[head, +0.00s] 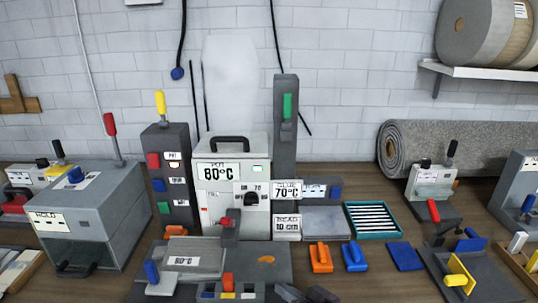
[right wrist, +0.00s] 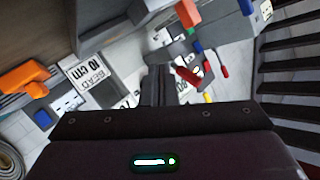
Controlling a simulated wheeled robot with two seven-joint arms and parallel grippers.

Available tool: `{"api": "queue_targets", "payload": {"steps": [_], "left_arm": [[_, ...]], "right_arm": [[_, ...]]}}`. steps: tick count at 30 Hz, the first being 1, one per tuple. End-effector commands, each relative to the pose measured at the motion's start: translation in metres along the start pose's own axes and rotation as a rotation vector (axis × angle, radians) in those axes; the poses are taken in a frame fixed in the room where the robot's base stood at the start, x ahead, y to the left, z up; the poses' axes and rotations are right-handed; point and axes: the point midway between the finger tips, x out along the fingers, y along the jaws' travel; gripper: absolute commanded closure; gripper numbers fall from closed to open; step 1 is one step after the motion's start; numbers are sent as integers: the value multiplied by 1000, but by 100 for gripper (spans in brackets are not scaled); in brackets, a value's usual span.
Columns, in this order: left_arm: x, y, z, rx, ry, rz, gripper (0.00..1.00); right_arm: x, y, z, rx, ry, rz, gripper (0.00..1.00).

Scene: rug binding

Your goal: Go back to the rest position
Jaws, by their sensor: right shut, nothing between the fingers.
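My right gripper (head: 306,294) shows only as dark tips at the bottom edge of the head view, in front of the grey bench fixture. In the right wrist view its two dark fingers (right wrist: 155,84) are together, with nothing between them. The white glue pot machine (head: 232,180), labelled 80°C, stands at the back middle of the bench. The label reading BEAD 10 cm (head: 287,226) is beside it and also shows in the right wrist view (right wrist: 88,79). My left gripper is not in view.
An orange-handled tool (head: 320,257) and a blue-handled tool (head: 354,256) lie right of the grey fixture (head: 190,258). A teal tray (head: 348,220) of rods stands behind them. A grey box machine (head: 88,212) is at left, a rolled grey rug (head: 460,145) at back right.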

Motion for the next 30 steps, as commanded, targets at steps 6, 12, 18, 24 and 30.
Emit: {"api": "queue_targets", "payload": {"steps": [6,12,18,24,30], "left_arm": [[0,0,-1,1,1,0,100],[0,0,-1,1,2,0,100],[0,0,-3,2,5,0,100],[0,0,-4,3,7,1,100],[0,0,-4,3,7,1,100]], "right_arm": [[-65,42,38,-107,-239,424,100],[-127,54,69,-104,-480,604,100],[-175,49,92,-70,-671,672,100],[-217,36,111,-19,-838,690,100],[-209,53,143,-4,-891,687,100]]}}
